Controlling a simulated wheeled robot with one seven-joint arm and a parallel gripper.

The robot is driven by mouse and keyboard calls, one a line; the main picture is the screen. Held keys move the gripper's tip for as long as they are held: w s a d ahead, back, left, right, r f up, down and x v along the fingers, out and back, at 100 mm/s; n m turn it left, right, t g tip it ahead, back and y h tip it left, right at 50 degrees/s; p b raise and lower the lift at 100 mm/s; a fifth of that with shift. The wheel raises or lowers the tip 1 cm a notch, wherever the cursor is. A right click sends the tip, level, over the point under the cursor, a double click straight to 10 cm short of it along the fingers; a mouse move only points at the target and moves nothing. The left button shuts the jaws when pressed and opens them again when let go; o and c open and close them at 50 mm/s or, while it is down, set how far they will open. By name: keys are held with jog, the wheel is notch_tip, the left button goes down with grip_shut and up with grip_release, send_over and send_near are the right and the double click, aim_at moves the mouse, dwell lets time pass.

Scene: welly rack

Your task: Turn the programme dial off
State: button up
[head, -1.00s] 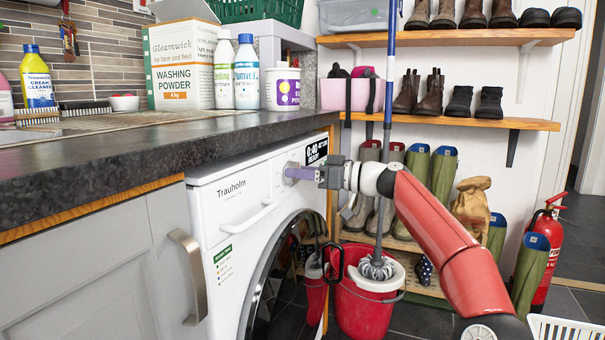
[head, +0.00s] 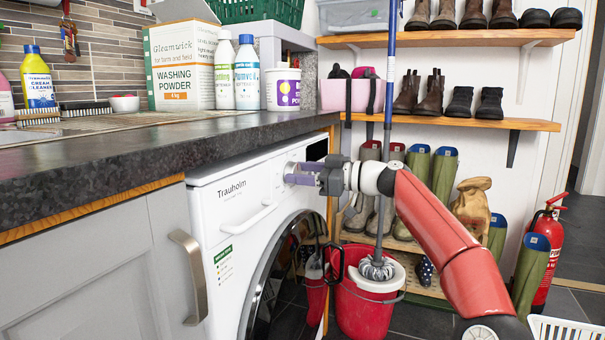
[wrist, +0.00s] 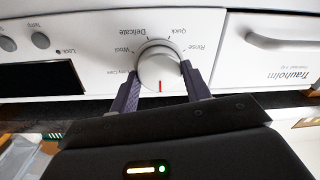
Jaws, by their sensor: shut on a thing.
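The white washing machine (head: 222,205) stands under the counter. Its round white programme dial (wrist: 160,68) is close up in the wrist view, with programme names such as Wool, Delicate, Quick and Rinse around it. The dial's red mark points straight down in that view, towards my gripper's palm. My gripper (wrist: 159,84) is shut on the dial, one purple finger on each side. In the head view my gripper (head: 295,175) hides most of the dial. The machine's display (head: 317,149) is dark, and it is also black in the wrist view (wrist: 40,78).
The dark counter (head: 130,150) overhangs the machine and carries a washing powder box (head: 181,65) and bottles. A red mop bucket (head: 365,308) stands on the floor just right of the machine. Boot shelves (head: 450,123) line the wall behind my arm.

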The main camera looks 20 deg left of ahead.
jog(key=shift+f, duration=0.2)
jog(key=o, duration=1)
jog(key=shift+r, duration=0.1)
jog(key=shift+c, duration=0.2)
jog(key=d, duration=0.7)
jog(key=shift+d, duration=0.4)
jog(key=shift+s, duration=0.1)
